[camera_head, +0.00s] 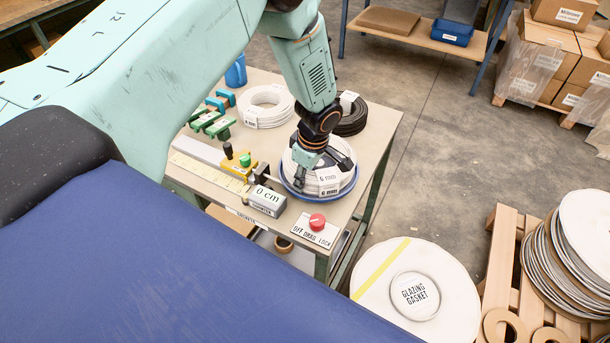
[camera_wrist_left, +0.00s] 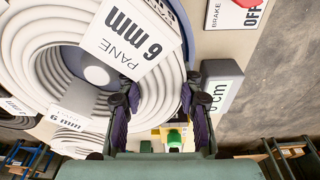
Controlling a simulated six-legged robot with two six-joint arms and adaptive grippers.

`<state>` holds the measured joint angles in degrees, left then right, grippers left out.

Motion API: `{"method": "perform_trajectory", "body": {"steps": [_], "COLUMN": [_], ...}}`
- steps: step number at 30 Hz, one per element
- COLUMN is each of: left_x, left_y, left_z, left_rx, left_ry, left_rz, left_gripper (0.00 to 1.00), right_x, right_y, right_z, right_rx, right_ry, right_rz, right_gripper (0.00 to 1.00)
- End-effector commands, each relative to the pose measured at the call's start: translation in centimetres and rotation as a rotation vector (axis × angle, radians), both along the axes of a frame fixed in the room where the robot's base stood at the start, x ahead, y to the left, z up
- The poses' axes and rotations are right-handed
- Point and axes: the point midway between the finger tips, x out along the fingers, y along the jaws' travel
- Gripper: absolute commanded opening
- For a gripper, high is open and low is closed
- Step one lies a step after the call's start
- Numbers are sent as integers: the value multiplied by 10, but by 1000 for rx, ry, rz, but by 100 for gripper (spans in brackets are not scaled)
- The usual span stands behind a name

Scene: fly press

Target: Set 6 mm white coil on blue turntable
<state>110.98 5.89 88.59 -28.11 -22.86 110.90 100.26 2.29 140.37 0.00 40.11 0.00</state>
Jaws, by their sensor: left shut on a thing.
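The 6 mm white coil (camera_head: 331,181) lies flat within the rim of the blue turntable (camera_head: 346,189), near the front right of the bench. Its tags read "6 mm" and one also reads "PANE". My left gripper (camera_head: 304,158) reaches down from above and is shut on the near-left part of the coil's ring. In the left wrist view the two dark fingers (camera_wrist_left: 160,98) straddle the white windings of the coil (camera_wrist_left: 158,84). The turntable's blue edge (camera_wrist_left: 185,50) shows beside it. Whether the coil rests fully on the turntable is hidden. My right gripper is not in view.
Another white coil (camera_head: 264,104) and a black coil (camera_head: 352,117) lie farther back. A "0 cm" counter (camera_head: 267,200) and a red brake button (camera_head: 317,221) stand close by. Green and blue tools (camera_head: 211,120) lie at the left. A gasket reel (camera_head: 414,290) is beyond the bench.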

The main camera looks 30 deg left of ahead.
Motion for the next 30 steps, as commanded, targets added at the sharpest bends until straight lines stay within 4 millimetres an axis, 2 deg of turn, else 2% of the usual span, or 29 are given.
{"method": "perform_trajectory", "body": {"steps": [4,14,30], "left_x": [2,-1,-1], "left_y": [0,0,-5], "left_z": [1,1,37], "left_rx": [0,0,0], "left_ry": [-4,3,0], "left_rz": [-1,0,0], "left_gripper": [45,45,45], "right_x": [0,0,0], "right_y": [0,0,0], "right_z": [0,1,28], "right_rx": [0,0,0], "right_ry": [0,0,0], "right_rz": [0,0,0], "right_gripper": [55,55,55]}}
